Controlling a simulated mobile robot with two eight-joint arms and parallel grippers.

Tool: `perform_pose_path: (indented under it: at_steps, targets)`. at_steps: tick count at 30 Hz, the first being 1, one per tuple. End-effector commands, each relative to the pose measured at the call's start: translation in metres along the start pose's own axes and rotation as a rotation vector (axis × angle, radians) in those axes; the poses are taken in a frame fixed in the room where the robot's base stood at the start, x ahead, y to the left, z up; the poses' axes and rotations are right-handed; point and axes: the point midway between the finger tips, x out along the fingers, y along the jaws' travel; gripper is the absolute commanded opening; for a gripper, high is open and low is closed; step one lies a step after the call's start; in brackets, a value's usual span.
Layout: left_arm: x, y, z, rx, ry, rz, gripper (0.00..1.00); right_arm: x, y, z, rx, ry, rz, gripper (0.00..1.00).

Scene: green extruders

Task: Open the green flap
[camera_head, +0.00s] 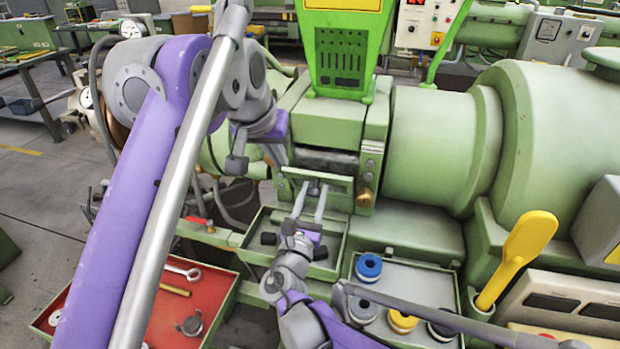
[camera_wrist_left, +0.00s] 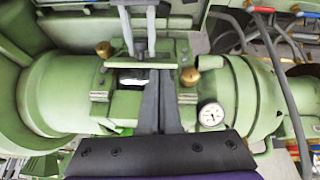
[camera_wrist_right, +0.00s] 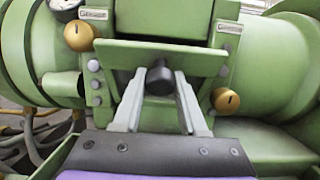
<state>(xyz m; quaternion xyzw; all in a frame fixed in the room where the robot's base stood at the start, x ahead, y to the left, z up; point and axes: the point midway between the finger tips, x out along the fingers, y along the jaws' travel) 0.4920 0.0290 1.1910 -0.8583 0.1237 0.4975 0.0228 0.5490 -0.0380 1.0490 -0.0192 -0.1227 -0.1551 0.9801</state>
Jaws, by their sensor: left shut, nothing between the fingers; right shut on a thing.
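The green flap (camera_head: 320,181) is a small panel on the front of the green extruder, tilted outward with a dark gap (camera_head: 325,160) above and behind it. In the right wrist view the flap (camera_wrist_right: 120,56) has a dark round knob (camera_wrist_right: 160,78) at its middle. My right gripper (camera_head: 312,187) reaches up from below and is shut on the knob, with one finger on each side. My left gripper (camera_head: 279,160) is shut and empty near the flap's upper left. In the left wrist view its dark fingers (camera_wrist_left: 157,74) reach over the opening beside the flap's top edge.
Brass knobs (camera_wrist_right: 79,36) (camera_wrist_right: 225,101) flank the flap. A gauge (camera_wrist_left: 211,115) is beside my left gripper. Below are a green tray (camera_head: 338,240), a tray with blue and yellow rings (camera_head: 420,285) and a red drawer (camera_head: 215,290) with tools. A yellow-handled lever (camera_head: 525,240) stands right.

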Motion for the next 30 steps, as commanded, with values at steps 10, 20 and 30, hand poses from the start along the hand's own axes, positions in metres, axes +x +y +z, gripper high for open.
perform_pose_path:
  at_steps: [10,20,30]
  targets:
    - [-0.017,0.034,-0.03,0.034,0.017,0.041,0.0,0.001,0.0,-0.001,0.0,0.002,-0.001,0.0]
    - [0.02,0.036,-0.032,0.035,0.017,0.042,0.0,0.001,-0.001,-0.001,0.0,0.001,-0.001,0.0]
    - [0.087,0.039,-0.027,0.036,0.017,0.042,0.0,0.001,-0.001,-0.001,0.0,0.001,-0.001,0.0]
